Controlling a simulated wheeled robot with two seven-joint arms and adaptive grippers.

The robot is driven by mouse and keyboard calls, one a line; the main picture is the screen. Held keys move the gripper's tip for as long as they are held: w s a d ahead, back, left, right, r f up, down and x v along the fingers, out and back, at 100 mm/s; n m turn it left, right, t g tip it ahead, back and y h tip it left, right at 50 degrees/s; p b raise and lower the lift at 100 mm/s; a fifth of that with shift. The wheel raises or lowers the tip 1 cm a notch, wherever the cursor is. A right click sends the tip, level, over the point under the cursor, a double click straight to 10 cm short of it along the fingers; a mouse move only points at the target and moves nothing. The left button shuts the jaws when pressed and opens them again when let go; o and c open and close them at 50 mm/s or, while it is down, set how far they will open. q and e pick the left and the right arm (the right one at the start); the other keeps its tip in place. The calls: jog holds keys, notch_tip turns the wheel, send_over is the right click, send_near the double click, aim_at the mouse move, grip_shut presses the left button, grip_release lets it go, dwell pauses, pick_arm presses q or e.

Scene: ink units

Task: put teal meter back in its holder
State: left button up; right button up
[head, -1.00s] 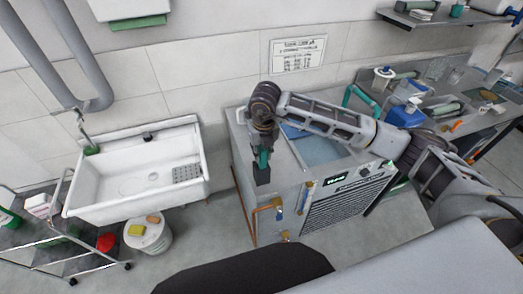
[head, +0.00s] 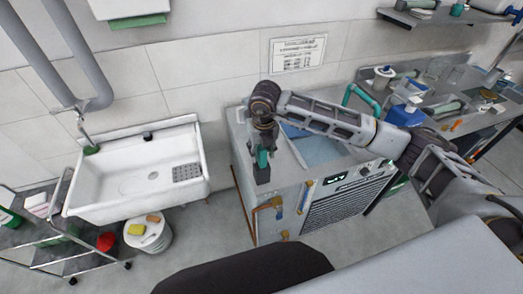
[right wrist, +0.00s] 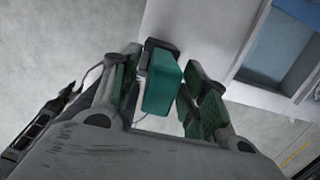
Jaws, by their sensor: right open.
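The teal meter (right wrist: 163,84) stands between the two fingers of my right gripper (right wrist: 160,88) in the right wrist view. The fingers have green pads and are open, with a visible gap between the meter and the right finger. A black holder (right wrist: 153,46) shows at the meter's far end; how deep the meter sits in it is hidden. In the head view, my right gripper (head: 262,154) points down at the left front edge of the grey cabinet, above a small black block (head: 262,175). My left gripper is not in view.
The grey cabinet (head: 325,204) has a recessed blue basin (head: 318,148) in its top. A white sink (head: 135,178) is to the left, with a white bucket (head: 150,237) below it. A metal cart (head: 45,255) is at the far left. Open floor lies between sink and cabinet.

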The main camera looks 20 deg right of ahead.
jog(key=r, duration=0.4)
jog(key=s+r+b, duration=0.1)
jog(key=r, duration=0.2)
jog(key=r+b, duration=0.1)
jog(key=r, duration=0.3)
jog(key=shift+s+r, duration=0.2)
jog(key=shift+r, duration=0.3)
jog(key=shift+d, duration=0.15)
